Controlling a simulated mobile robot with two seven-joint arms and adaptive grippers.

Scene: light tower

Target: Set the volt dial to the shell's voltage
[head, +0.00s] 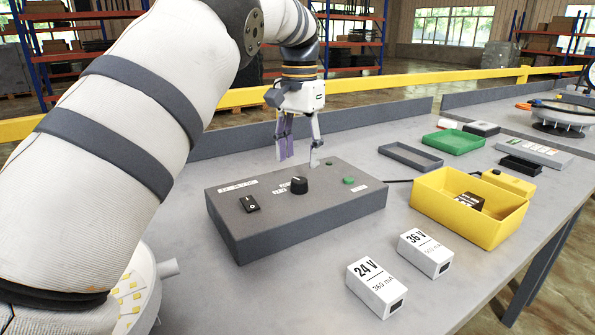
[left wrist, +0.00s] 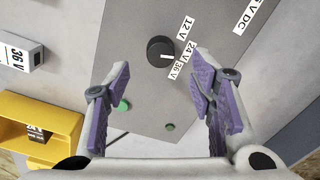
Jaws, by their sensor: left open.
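The grey control box (head: 297,208) on the table bears the black volt dial (head: 299,186). In the left wrist view, the dial (left wrist: 160,50) has labels 12 V, 24 V (left wrist: 192,48) and 36 V (left wrist: 174,70). Its white mark faces the 24 V and 36 V side; I cannot tell which it meets. My left gripper (head: 300,160) is open and empty, above the box's far side. In the left wrist view its purple-padded fingers (left wrist: 163,75) are spread, with the dial beyond them, untouched. My right gripper is out of view.
The box also carries a black rocker switch (head: 250,204) and a green button (head: 349,181). White 24 V (head: 377,287) and 36 V (head: 426,253) blocks stand at the front. A yellow bin (head: 450,220) holds a dark block. A round white LED part (head: 145,290) lies lower left.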

